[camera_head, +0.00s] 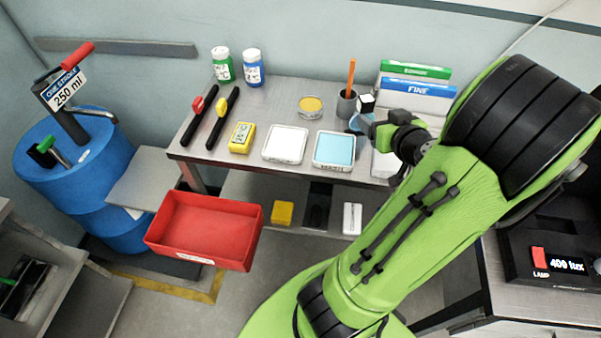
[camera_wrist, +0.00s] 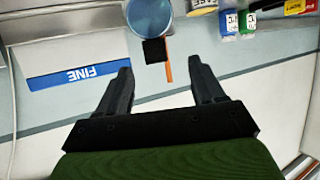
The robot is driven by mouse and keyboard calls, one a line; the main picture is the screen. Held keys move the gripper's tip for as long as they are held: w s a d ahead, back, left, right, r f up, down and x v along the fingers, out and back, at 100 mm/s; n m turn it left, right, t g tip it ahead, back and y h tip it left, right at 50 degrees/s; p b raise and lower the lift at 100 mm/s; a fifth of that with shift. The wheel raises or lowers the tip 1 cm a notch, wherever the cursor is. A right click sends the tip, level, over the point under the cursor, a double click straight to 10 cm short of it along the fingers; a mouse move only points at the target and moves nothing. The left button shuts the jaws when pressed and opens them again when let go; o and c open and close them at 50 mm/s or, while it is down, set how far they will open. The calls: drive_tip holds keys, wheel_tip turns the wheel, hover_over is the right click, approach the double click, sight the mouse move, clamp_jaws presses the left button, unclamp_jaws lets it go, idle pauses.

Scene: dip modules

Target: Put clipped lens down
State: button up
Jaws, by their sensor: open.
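The clipped lens shows in the head view as a pale blue round disc (camera_head: 357,123) with a black-and-white block (camera_head: 366,103) just above it, at the right part of the bench, close to my gripper (camera_head: 372,126). In the wrist view the blue disc (camera_wrist: 148,17) is at the top edge, partly cut off, with a dark square block (camera_wrist: 154,50) below it. My gripper (camera_wrist: 160,68) is open, its two black fingers wide apart, and grips nothing. The lens is beyond the fingertips. My gripper partly hides the lens's surroundings in the head view; I cannot tell what the lens rests on.
A grey cup (camera_head: 346,106) with an orange pencil stands left of the lens. A blue-topped tray (camera_head: 334,149), a white tray (camera_head: 285,144) and a yellow-topped tin (camera_head: 311,105) are on the bench (camera_head: 274,102). FINE and green boxes (camera_head: 417,89) stand behind. A red bin (camera_head: 205,226) is in front.

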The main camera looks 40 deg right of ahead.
drive_tip(key=w+a+n+g+y, duration=0.2)
drive_tip(key=w+a+n+y, duration=0.15)
drive_tip(key=a, duration=0.55)
drive_tip(key=w+a+n+g+y, duration=0.1)
drive_tip(key=w+a+n+y, duration=0.15)
drive_tip(key=w+a, duration=0.45)
drive_tip(key=s+a+r+g, duration=0.1)
drive_tip(key=s+a+r, duration=0.1)
drive_tip(key=s+a, duration=0.4)
drive_tip(key=s+a+r+g, duration=0.2)
drive_tip(key=s+a, duration=0.5)
drive_tip(key=a, duration=0.3)
drive_tip(key=shift+s+a+r, duration=0.25)
drive_tip(key=shift+a, duration=0.15)
drive_tip(key=shift+s, duration=0.3)
drive_tip(key=shift+c, duration=0.6)
drive_tip(key=shift+w, duration=0.1)
